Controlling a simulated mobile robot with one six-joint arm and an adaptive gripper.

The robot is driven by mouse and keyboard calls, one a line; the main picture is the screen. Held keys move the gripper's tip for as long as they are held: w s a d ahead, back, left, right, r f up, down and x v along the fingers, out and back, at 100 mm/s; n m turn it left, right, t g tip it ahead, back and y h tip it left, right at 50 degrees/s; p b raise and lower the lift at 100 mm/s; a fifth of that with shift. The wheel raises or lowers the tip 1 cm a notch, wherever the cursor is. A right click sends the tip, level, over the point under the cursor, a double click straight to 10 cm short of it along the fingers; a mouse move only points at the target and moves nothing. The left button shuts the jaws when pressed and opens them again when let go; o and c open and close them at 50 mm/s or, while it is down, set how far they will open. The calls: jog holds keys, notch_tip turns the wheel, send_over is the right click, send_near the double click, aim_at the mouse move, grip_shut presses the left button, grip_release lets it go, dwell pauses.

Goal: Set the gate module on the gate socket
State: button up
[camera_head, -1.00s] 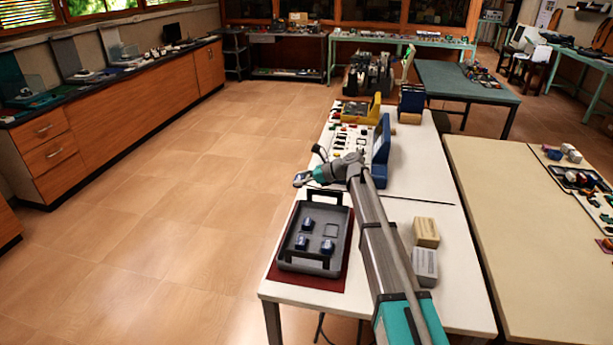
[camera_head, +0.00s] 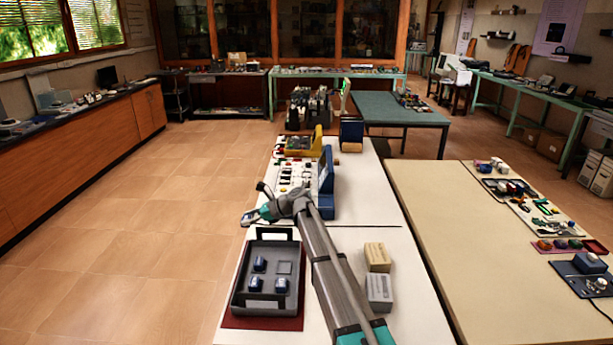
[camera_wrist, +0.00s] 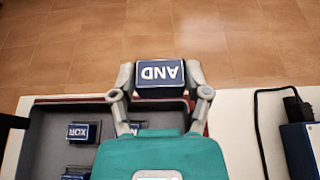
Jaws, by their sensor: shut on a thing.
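My gripper (camera_wrist: 160,76) is shut on a dark blue gate module (camera_wrist: 160,73) with a white AND label, upside down in the wrist view. In the head view my gripper (camera_head: 250,217) hangs over the left table edge, just beyond the grey tray (camera_head: 240,290). Blue modules stand in the tray, one marked XOR (camera_wrist: 82,131) in the wrist view; another is partly hidden by my gripper. A white board with a blue upright panel (camera_head: 326,182) stands beyond my gripper. I cannot make out the gate socket.
The tray lies on a dark red mat (camera_head: 262,323). Two small boxes, one tan (camera_head: 377,257) and one grey (camera_head: 379,292), stand right of my arm. A black cable (camera_wrist: 262,115) runs beside a blue unit in the wrist view. Floor is open left of the table.

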jog(key=shift+r, duration=0.1)
notch_tip(320, 180, up, 6)
jog(key=p, duration=0.6)
jog(key=shift+r, duration=0.15)
jog(key=shift+s, duration=0.1)
